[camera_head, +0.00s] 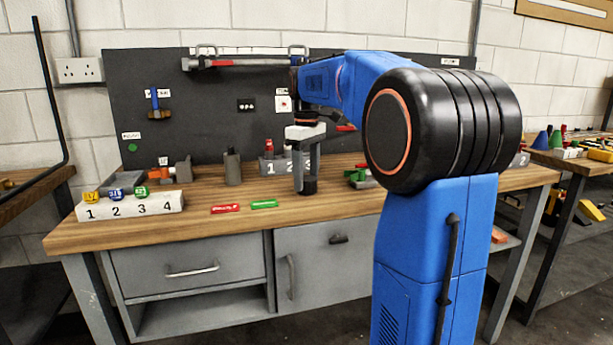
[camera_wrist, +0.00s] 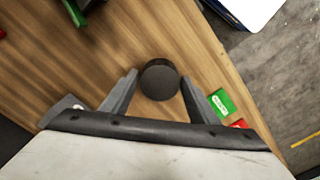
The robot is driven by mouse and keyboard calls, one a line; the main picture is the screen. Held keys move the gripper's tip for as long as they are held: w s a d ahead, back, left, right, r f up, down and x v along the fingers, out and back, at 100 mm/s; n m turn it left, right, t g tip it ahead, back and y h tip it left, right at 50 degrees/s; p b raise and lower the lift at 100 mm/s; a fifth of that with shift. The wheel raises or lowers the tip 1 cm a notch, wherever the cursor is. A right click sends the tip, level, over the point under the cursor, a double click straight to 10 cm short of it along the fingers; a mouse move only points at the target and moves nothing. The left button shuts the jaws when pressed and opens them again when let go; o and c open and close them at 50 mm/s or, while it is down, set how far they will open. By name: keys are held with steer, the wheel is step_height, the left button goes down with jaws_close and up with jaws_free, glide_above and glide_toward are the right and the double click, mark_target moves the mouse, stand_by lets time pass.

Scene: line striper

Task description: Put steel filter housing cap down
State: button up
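The steel filter housing cap (camera_wrist: 160,82) shows as a dark round disc between the fingertips in the wrist view. In the head view the cap (camera_head: 309,188) is a short dark cylinder at the lower end of my gripper (camera_head: 303,180). My gripper points straight down over the wooden bench top (camera_head: 340,205), and its two fingers (camera_wrist: 160,78) close on the cap's sides. The cap is at or just above the wood; I cannot tell whether it touches. The finger nearer the head camera hides part of the gap.
A numbered white block (camera_head: 130,207) with coloured pieces stands at the bench's left.

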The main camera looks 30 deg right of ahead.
mark_target(306, 178)
steer(key=shift+o, duration=0.6)
step_height(306, 178, up, 12)
steer(key=shift+r, duration=0.15)
steer(key=s+a+f+m+t, duration=0.1)
steer(key=s+a+f, duration=0.45)
steer(key=s, duration=0.25)
steer(key=s+a+f+m+t, duration=0.1)
steer(key=s+a+f+m, duration=0.1)
steer(key=s+a+f, duration=0.4)
steer(key=s+a+f+m+t, duration=0.2)
steer(key=s+a+f, duration=0.2)
steer(key=s+f, duration=1.2)
step_height(306, 178, down, 4)
steer(key=shift+a+r+t, duration=0.15)
steer(key=shift+t, duration=0.25)
steer(key=shift+s, duration=0.1)
